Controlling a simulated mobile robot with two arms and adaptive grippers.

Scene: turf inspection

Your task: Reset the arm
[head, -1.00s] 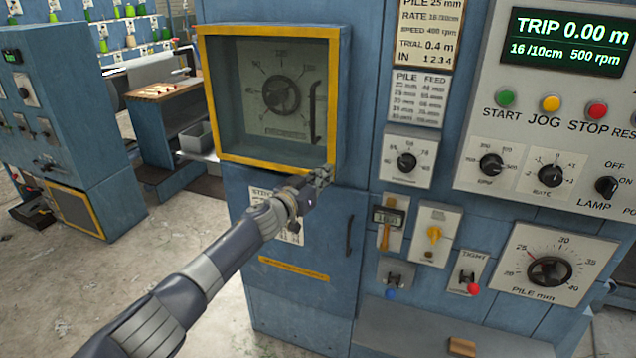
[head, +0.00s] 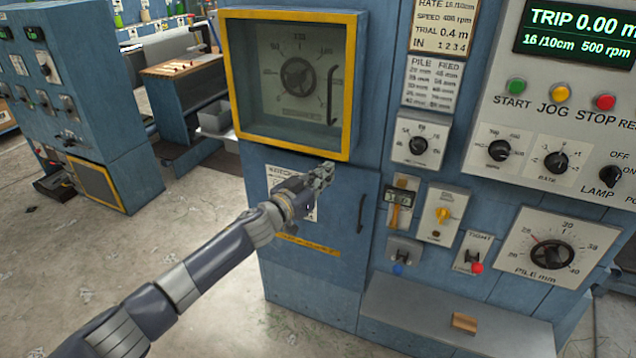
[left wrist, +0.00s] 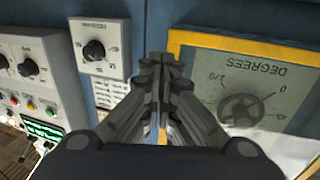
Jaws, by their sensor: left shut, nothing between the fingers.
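My left arm reaches in from the lower left in the head view. Its gripper (head: 324,174) is shut and empty, just below the lower right corner of the yellow-framed window (head: 290,85) on the blue machine. In the left wrist view the gripper's closed fingers (left wrist: 163,70) point toward the panel between a small dial (left wrist: 94,50) and the yellow frame (left wrist: 220,42). Behind the window glass is a round dial with a dark handwheel (head: 298,77). My right gripper is not in view.
Right of the window, the blue panel carries several knobs and switches, a display reading TRIP 0.00 m (head: 580,35), and a PILE mm dial (head: 552,254). A grey shelf (head: 410,318) with a small wooden block (head: 464,323) juts out below. Open concrete floor (head: 200,240) lies to the left.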

